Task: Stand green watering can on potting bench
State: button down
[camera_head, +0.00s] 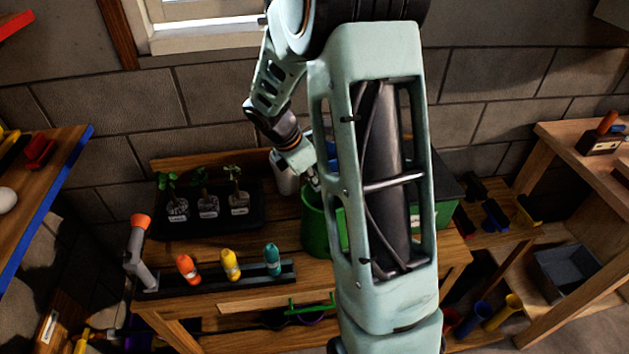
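A green can-like vessel (316,222), which looks like the watering can, stands on the wooden potting bench (285,215). It appears upright, but my arm hides its right side, so I cannot see a spout or the whole handle. My gripper (314,182) is at the top rim of the green vessel, pointing down and right. Its fingers are small and partly covered by my forearm, so I cannot tell whether they are open or closed on the can.
A black tray (160,222) with three seedling pots sits at the bench's back left. Orange, yellow and teal bottles stand in a dark rack (215,277) along the front. A grey tool with an orange top (139,250) is at the left corner. A green-fronted box (424,215) stands at right.

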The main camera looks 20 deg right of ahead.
jog(key=c, duration=2.6)
grip_release()
jog(key=shift+f, duration=0.1)
jog(key=o, duration=0.4)
jog(key=shift+o, duration=0.2)
jog(key=v, duration=1.2)
